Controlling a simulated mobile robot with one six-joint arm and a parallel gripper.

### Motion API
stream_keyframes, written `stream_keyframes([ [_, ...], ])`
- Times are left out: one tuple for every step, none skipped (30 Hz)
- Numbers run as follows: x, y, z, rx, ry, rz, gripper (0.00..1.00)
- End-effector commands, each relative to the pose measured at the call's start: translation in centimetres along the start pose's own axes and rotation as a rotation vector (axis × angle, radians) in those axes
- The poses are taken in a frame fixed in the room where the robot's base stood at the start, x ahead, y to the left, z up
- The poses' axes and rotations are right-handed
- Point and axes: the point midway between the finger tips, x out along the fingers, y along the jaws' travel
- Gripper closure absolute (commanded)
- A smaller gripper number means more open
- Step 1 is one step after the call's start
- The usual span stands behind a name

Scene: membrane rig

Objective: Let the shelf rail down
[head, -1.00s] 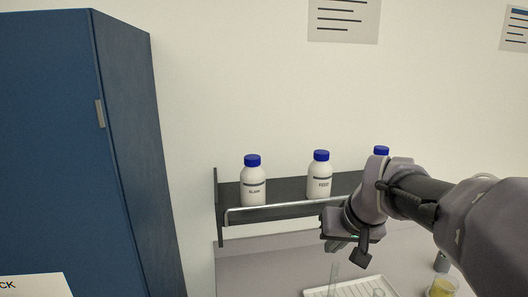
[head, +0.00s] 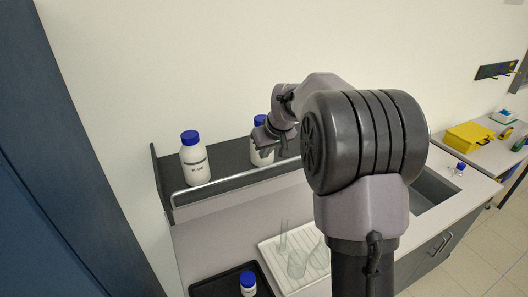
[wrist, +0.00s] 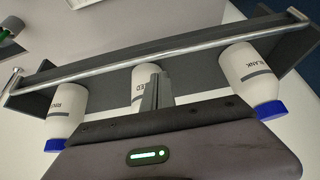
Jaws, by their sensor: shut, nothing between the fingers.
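The dark wall shelf (head: 228,156) carries white bottles with blue caps. Its silver rail (head: 210,185) runs along the front, before the bottles' lower parts; the rail also crosses the wrist view (wrist: 200,42). The BLANK bottle (head: 195,167) stands at the left end, and appears at the right in the wrist view (wrist: 250,75). A middle bottle (head: 260,157) is partly hidden by my gripper (head: 266,145). My gripper's closed fingers (wrist: 157,90) are in front of the middle bottle in the wrist view, empty. Whether they touch anything is unclear. My arm hides the shelf's right end in the head view.
Below is a counter with a white drying rack (head: 270,248) holding glassware and a black tray (head: 205,289) with a blue-capped bottle (head: 248,284). A sink (head: 432,188) lies right. A yellow box (head: 466,137) sits farther right. A blue cabinet (head: 60,170) bounds the left.

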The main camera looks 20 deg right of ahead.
Motion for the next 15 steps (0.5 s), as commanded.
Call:
stream_keyframes([
  [1.0,0.0,0.0,0.000,-0.002,-0.001,1.00],
  [1.7,0.0,0.0,0.000,-0.003,-0.001,1.00],
  [2.5,0.0,0.0,-0.001,-0.002,0.000,1.00],
  [3.1,0.0,0.0,0.000,-0.003,-0.001,1.00],
  [3.6,0.0,0.0,0.001,-0.003,-0.001,1.00],
  [4.3,0.0,0.0,0.000,-0.003,-0.001,1.00],
  [4.8,0.0,0.0,0.000,-0.002,0.000,1.00],
  [5.2,0.0,0.0,0.000,-0.002,0.000,1.00],
  [5.7,0.0,0.0,0.000,-0.001,0.000,1.00],
  [6.0,0.0,-0.1,0.000,-0.001,0.000,1.00],
  [6.3,0.0,0.0,0.000,-0.001,0.000,1.00],
  [6.6,0.0,0.0,0.001,-0.001,-0.001,1.00],
  [6.7,0.0,0.0,0.001,-0.001,-0.001,1.00],
  [6.8,0.0,0.0,0.001,-0.001,-0.001,1.00],
  [6.9,0.0,0.0,0.001,0.000,0.000,1.00],
])
